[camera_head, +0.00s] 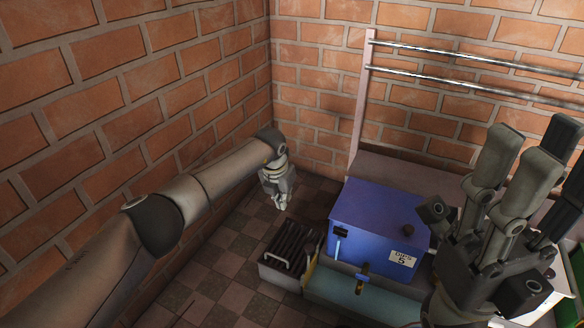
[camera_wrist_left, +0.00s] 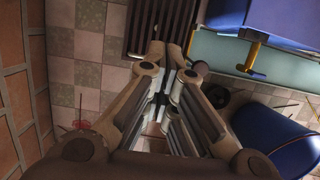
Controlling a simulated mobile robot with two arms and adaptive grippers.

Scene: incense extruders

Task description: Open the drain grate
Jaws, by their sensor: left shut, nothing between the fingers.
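The drain grate (camera_head: 292,243) is a dark slatted panel in a grey surround near the floor, left of a blue box. Its dark slats also show at the top of the left wrist view (camera_wrist_left: 143,28). My left gripper (camera_head: 278,204) points down, above and behind the grate in the head view, and is shut with nothing in it. In the left wrist view its fingertips (camera_wrist_left: 166,50) overlap the near end of the slats; I cannot tell whether they touch. The grate appears closed. My right gripper (camera_head: 532,150) is raised at the right, its fingers spread and empty.
A blue bin (camera_wrist_left: 285,142) shows in the wrist view. Brick walls close off the left and back. The checkered floor (camera_head: 225,265) left of the grate is clear.

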